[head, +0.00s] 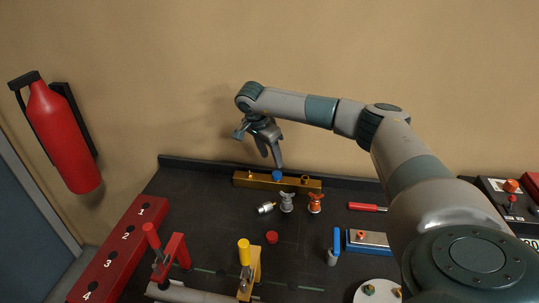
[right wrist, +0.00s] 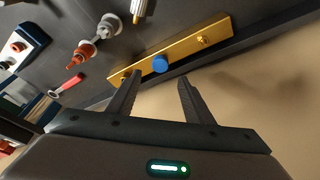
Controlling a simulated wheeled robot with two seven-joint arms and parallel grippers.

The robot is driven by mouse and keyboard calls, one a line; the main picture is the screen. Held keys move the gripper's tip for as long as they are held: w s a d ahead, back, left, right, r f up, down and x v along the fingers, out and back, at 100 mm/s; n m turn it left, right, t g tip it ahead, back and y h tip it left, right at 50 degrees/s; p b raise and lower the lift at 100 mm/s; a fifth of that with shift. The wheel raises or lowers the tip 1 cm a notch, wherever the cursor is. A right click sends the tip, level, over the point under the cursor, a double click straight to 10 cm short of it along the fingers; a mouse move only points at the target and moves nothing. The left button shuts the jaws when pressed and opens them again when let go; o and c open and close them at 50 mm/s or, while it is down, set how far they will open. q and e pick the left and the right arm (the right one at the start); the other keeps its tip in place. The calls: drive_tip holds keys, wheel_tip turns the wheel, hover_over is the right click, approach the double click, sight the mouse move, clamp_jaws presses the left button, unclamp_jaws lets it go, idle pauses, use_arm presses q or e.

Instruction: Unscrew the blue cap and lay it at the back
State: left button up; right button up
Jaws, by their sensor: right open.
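The blue cap (head: 277,176) sits on the brass bar (head: 308,186) near the back of the dark bench. In the right wrist view the blue cap (right wrist: 160,64) is on the middle of the brass bar (right wrist: 208,30), with a bare brass fitting on each side. My right gripper (head: 271,160) is open and empty, just above the cap in the head view. In the right wrist view its two fingertips (right wrist: 159,77) point toward the cap, with a finger to either side and a gap visible. My left gripper is not in view.
A raised ledge (head: 350,178) runs along the back, with the wall behind. In front of the bar are a silver fitting (head: 266,208), a grey valve (head: 287,202), an orange valve (head: 315,203) and a red cap (head: 271,237). A numbered red rack (head: 119,249) stands at the left.

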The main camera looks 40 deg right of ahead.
sight(277, 174)
drive_tip(key=b+x, duration=0.5)
drive_tip(key=x, duration=0.3)
drive_tip(key=shift+d+f, duration=0.1)
drive_tip(key=shift+f, duration=0.15)
clamp_jaws()
